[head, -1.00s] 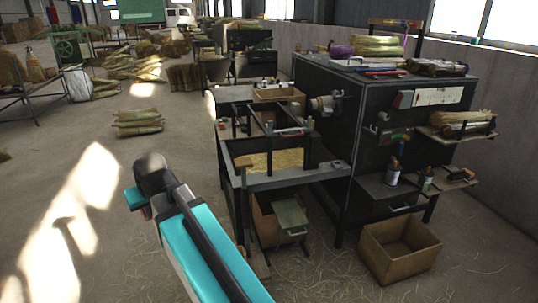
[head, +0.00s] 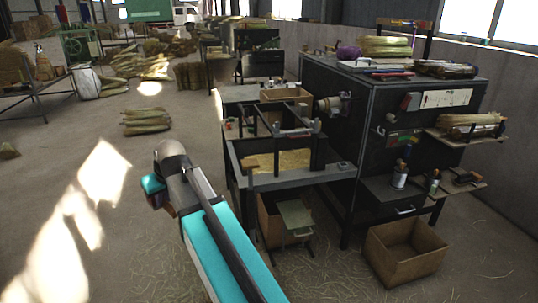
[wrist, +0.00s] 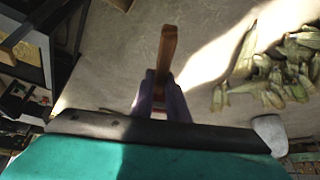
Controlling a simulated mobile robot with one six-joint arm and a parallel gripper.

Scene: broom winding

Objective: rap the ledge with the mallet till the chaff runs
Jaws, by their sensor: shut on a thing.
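My gripper (wrist: 162,98) shows in the wrist view as purple fingers shut on a narrow brown wooden piece, which I take to be the mallet (wrist: 168,50). The rest of the mallet is hidden, so I cannot tell head from handle. In the head view my arm's end hides most of the gripper, left of the bench and apart from it. Yellow chaff (head: 282,161) lies in the bench's tray. A grey ledge (head: 305,178) runs along the tray's front. A small brown block sits at the ledge's left end.
A dark cabinet (head: 331,92) adjoins the bench on the right. A cardboard box (head: 408,268) stands on the floor before it, and another is under the bench. Straw bundles (head: 147,121) lie on the floor to the left. The floor left of my arm is mostly clear.

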